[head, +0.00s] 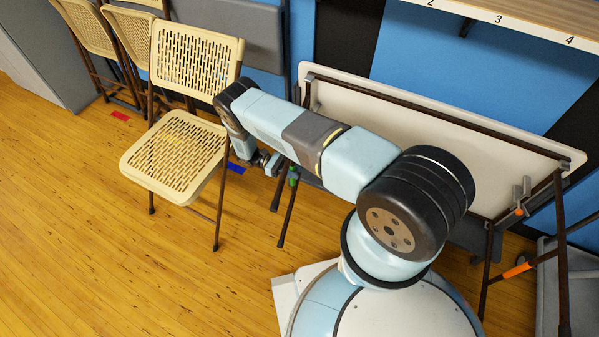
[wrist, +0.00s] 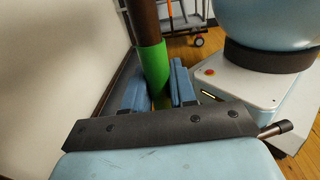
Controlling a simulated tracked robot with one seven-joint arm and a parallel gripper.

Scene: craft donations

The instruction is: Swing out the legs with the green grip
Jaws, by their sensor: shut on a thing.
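A folding table (head: 400,115) stands on its long edge against the wall, its pale underside facing me. The brown legs (head: 287,217) with the green grip (head: 293,175) stick out from its left end toward the floor. In the wrist view the green grip (wrist: 153,62) sits as a sleeve on a dark brown leg tube (wrist: 144,20). My gripper (wrist: 160,88) has its blue fingers on either side of the green grip and is shut on it. In the head view my gripper (head: 274,163) is small and partly hidden by my arm.
A beige folding chair (head: 175,158) stands open left of the legs, close to my gripper. More chairs (head: 88,30) stand behind it. Legs with an orange grip (head: 517,266) stick out at the table's right end. Bare wooden floor lies in front at lower left.

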